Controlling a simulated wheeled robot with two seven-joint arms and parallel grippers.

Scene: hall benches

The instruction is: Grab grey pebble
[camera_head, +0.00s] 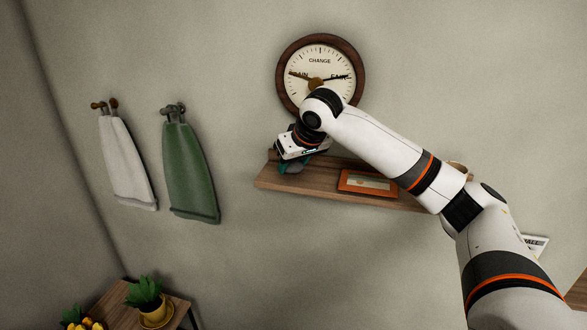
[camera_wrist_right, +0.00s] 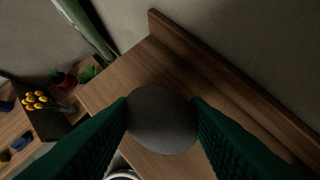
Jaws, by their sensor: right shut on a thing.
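The grey pebble (camera_wrist_right: 161,120) is a dark, smooth, rounded stone. In the right wrist view it sits between the two green fingers of my right gripper (camera_wrist_right: 162,122), which touch it on both sides. The wooden wall shelf (camera_wrist_right: 150,75) is behind and below it; I cannot tell whether the pebble still touches the shelf. In the head view my right gripper (camera_head: 291,167) is at the left end of the shelf (camera_head: 268,180), and the pebble is hidden there. My left gripper is in neither view.
A framed picture (camera_head: 368,183) lies on the shelf right of my gripper. A round dial (camera_head: 320,55) hangs above. A white towel (camera_head: 126,165) and a green towel (camera_head: 189,175) hang at left. A potted plant (camera_head: 146,298) stands on a low table.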

